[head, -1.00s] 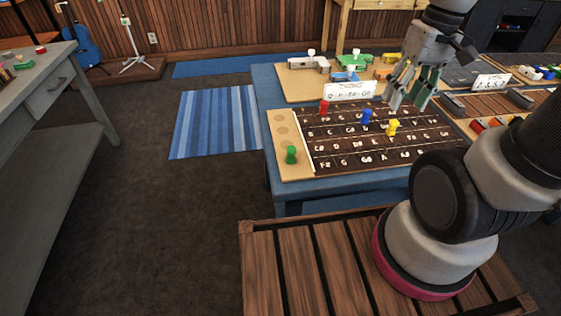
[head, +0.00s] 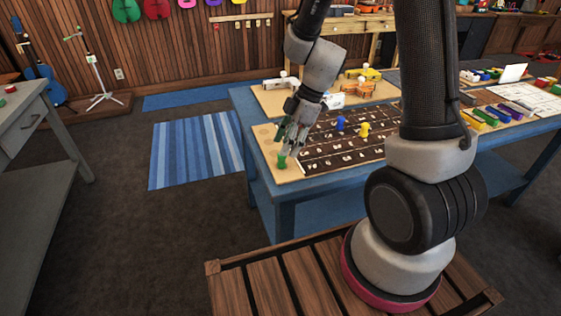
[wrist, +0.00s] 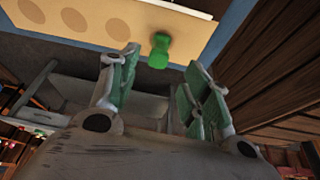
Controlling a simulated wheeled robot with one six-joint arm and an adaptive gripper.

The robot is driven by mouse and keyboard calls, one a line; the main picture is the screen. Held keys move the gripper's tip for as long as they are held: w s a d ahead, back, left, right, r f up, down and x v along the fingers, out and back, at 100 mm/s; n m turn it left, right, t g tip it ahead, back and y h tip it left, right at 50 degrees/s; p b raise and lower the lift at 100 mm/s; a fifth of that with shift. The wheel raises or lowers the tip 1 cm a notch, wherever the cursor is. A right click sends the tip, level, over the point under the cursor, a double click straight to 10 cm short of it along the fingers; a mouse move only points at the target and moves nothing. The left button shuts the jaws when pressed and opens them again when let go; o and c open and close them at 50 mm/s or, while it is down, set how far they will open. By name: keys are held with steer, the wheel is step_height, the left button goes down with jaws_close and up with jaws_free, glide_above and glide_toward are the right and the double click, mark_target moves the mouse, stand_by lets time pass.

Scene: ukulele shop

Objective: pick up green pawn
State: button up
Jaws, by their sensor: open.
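The green pawn (head: 282,161) stands on the light wooden strip (head: 263,148) at the left end of the dark fretboard game board (head: 350,147). In the wrist view the pawn (wrist: 159,50) appears beyond the fingertips, between the lines of the two fingers and apart from them. My gripper (head: 287,140) is open and empty, close to the pawn. In the wrist view its green-padded fingers (wrist: 160,85) are spread wide. A blue pawn (head: 340,124) and a yellow pawn (head: 364,130) stand on the board. The red pawn does not show now; my arm covers that area.
The board lies on a blue table (head: 293,192) with clamps and small tools at the back and coloured blocks at the right. A grey workbench (head: 35,115) stands at the left. The floor between, with a blue striped rug (head: 197,147), is clear.

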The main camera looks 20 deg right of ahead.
mark_target(282, 160)
steer(key=x, duration=0.5)
steer(key=shift+w+d+f, duration=0.15)
steer(key=shift+d+f, duration=0.1)
steer(key=c, duration=0.9)
